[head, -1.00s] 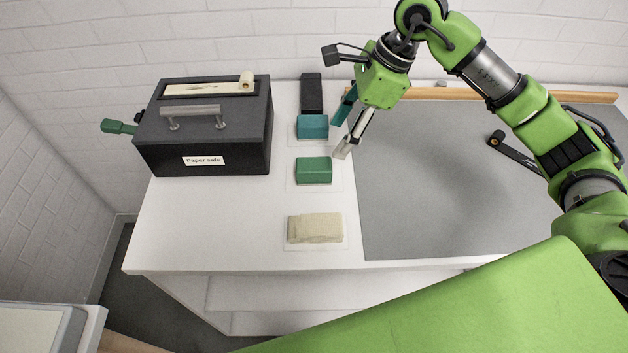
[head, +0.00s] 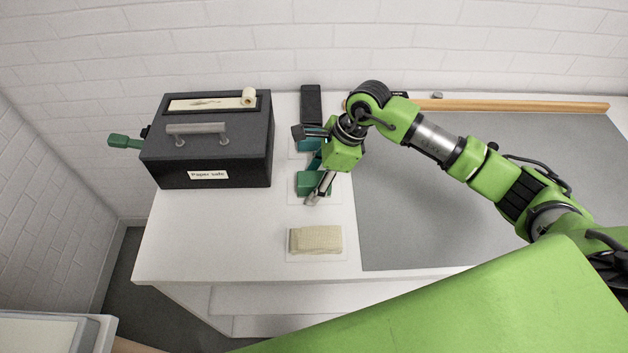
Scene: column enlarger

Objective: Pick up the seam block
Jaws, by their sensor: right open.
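A green block (head: 304,184) sits on a pale square on the white counter, partly covered by my right gripper. A teal block (head: 305,143) sits behind it, also partly hidden by the gripper. No label shows which of these blocks is the seam block. My right gripper (head: 314,182) is open above the green block, with one finger near its front right and the other towards its back. I cannot tell whether the fingers touch it. My left gripper is not in view.
A folded beige cloth (head: 316,240) lies in front of the green block. A dark block (head: 311,103) stands at the back. A black paper safe (head: 215,150) with a top handle is on the left. A grey mat (head: 420,235) covers the right side, with open room.

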